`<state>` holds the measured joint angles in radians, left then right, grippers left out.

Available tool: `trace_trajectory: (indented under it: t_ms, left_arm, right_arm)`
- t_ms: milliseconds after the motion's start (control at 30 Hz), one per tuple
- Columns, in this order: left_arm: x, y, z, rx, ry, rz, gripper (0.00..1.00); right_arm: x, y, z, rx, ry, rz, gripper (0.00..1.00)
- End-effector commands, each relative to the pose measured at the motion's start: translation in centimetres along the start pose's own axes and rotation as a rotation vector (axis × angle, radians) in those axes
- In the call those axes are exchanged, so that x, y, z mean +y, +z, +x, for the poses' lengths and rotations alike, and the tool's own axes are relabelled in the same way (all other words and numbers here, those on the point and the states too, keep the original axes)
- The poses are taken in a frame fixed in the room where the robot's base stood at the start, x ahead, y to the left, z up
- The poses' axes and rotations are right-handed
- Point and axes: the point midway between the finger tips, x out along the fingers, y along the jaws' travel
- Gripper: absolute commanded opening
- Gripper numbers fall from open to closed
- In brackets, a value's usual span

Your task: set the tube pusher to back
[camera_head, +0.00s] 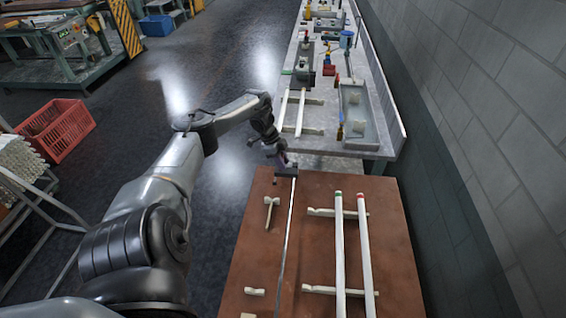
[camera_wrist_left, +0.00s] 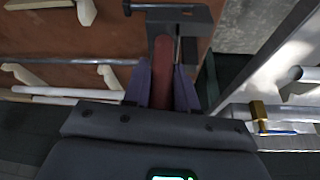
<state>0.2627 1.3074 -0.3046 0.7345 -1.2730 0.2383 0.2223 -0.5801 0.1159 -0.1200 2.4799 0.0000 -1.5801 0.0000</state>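The tube pusher is a dark block (camera_head: 287,171) at the far end of a thin metal rail (camera_head: 291,225) on the brown table. In the left wrist view its dark bracket (camera_wrist_left: 192,20) and reddish-brown handle (camera_wrist_left: 162,72) show. My left gripper (camera_head: 281,163) is at the pusher, at the table's far edge. In the wrist view its two purple fingers (camera_wrist_left: 163,85) lie on either side of the handle and appear closed on it. The lower end of the handle is hidden behind the gripper body. My right gripper is not in view.
Two white tubes (camera_head: 340,235) with green and red ends lie on supports at the right of the brown table (camera_head: 393,245). Small pale supports (camera_head: 270,210) stand left of the rail. A grey bench (camera_head: 325,140) with tools adjoins behind. A block wall (camera_head: 490,110) is at right.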

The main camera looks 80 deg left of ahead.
Motion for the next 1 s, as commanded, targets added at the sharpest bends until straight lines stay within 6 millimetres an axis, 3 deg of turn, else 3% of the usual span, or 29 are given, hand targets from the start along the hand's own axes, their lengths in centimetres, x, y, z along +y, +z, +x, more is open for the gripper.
trace_trajectory:
  t_ms: [33, 133, 567, 1000]
  left_arm:
    - [0.0, -0.1, 0.0, 0.001, 0.001, 0.000, 0.33]
    - [0.0, 0.0, 0.0, 0.001, 0.001, 0.000, 0.48]
    - [0.0, 0.1, -0.7, -0.002, 0.000, 0.000, 0.48]
    - [0.1, 0.0, -7.1, -0.004, 0.002, -0.001, 0.48]
  right_arm:
    - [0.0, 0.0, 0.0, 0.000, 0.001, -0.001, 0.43]
    - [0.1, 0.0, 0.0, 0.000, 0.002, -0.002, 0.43]
    - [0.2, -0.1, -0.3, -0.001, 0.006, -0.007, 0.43]
    - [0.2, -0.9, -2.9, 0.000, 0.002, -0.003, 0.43]
